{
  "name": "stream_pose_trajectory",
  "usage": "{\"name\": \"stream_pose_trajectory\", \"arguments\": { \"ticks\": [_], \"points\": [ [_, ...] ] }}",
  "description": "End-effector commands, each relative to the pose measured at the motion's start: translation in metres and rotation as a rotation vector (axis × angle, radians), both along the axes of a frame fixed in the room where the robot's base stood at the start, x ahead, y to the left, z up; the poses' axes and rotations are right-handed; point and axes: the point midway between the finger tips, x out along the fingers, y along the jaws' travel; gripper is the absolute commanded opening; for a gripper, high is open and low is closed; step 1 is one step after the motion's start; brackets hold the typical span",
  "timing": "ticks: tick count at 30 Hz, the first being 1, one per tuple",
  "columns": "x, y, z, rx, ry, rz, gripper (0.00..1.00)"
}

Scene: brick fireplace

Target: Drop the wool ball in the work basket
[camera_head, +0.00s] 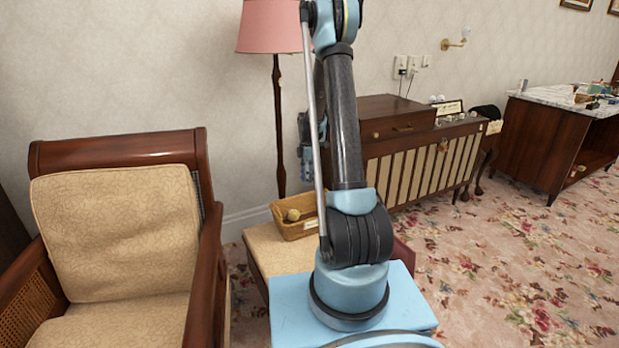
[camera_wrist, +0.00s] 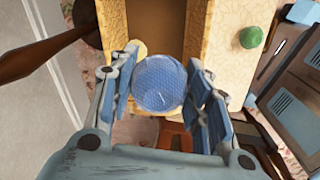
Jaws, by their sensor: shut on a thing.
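In the wrist view my gripper (camera_wrist: 162,84) is shut on a blue, finely textured round ball (camera_wrist: 160,80), which I take to be the wool ball. The tan work basket (camera_wrist: 196,28) with its brown inside lies below and beyond the ball, partly hidden by it and the fingers. In the head view the basket (camera_head: 283,229) sits on a cream-cushioned stool, with a yellowish ball (camera_head: 292,214) in it. My gripper (camera_head: 310,150) shows there above the basket, largely hidden behind my arm, and the held ball cannot be made out.
A green ball (camera_wrist: 251,37) lies on the stool's cream cushion (camera_wrist: 232,65) beside the basket. A lamp (camera_head: 277,100) stands behind the stool. An armchair (camera_head: 120,230) is at left, a wooden cabinet (camera_head: 415,165) at right. The flowered carpet on the right is open.

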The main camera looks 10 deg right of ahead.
Motion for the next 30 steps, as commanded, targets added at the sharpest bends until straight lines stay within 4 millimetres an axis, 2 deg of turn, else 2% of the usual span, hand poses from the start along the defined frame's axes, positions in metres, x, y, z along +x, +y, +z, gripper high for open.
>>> {"name": "stream_pose_trajectory", "arguments": {
  "ticks": [15,28,29,30],
  "points": [
    [0.000,-0.001,-0.048,0.000,0.000,-0.005,0.23],
    [0.000,-0.001,-0.054,0.000,0.000,-0.005,0.23],
    [0.000,-0.002,-0.054,0.000,0.000,-0.005,0.49],
    [0.000,-0.002,-0.054,0.000,0.000,-0.005,0.58]
  ]
}}
